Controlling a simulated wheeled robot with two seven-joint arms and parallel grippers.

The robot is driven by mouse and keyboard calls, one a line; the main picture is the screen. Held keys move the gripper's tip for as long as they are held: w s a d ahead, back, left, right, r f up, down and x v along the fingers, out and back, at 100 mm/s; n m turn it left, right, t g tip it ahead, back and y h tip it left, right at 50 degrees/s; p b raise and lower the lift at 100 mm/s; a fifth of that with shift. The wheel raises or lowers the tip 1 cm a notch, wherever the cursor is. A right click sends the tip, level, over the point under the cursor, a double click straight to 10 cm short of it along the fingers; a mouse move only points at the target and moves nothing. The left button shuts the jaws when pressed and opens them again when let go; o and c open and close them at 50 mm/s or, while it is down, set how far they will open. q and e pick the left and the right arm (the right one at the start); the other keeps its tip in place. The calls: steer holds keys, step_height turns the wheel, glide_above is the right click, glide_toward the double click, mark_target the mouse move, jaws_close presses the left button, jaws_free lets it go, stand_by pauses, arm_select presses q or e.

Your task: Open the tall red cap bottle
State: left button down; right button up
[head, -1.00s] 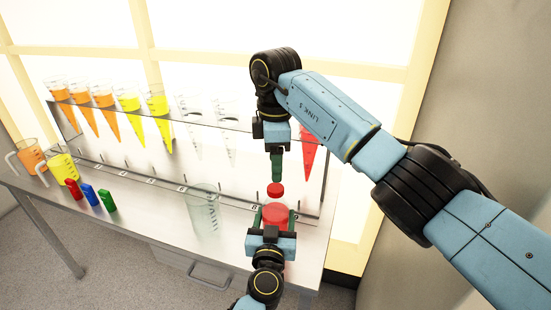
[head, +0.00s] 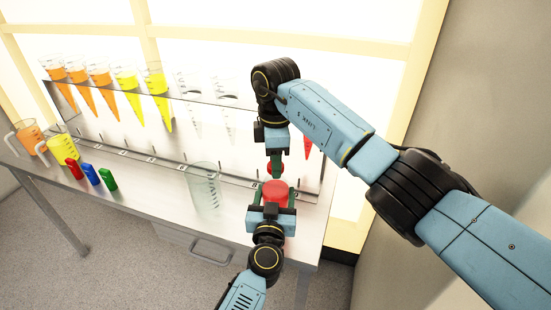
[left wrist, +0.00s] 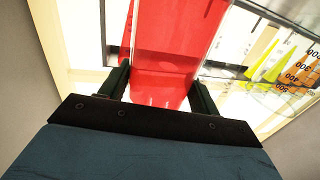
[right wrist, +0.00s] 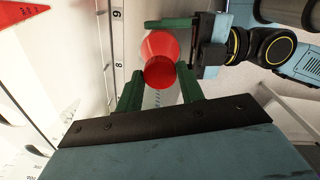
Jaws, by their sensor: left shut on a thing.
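The tall red cap bottle stands upright, its red body (head: 277,194) near the right end of the table. My left gripper (head: 272,192) is shut on the body; its fingers press both sides of the red body (left wrist: 168,65) in the left wrist view. The red cap (right wrist: 160,73) on top shows in the right wrist view. My right gripper (right wrist: 161,80) is open, one finger on each side of the cap, with only a small gap. In the head view its fingers (head: 275,162) come down over the cap and partly hide it.
A clear beaker (head: 203,190) stands left of the bottle. Red, blue (head: 90,174) and green small items and orange and yellow jugs (head: 63,149) are farther left. A rack (head: 90,90) of filled cones runs behind. Table between has free room.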

steer(key=c, duration=0.4)
steer(key=n, duration=0.3)
steer(key=shift+n, duration=0.3)
steer(key=o, duration=1.1)
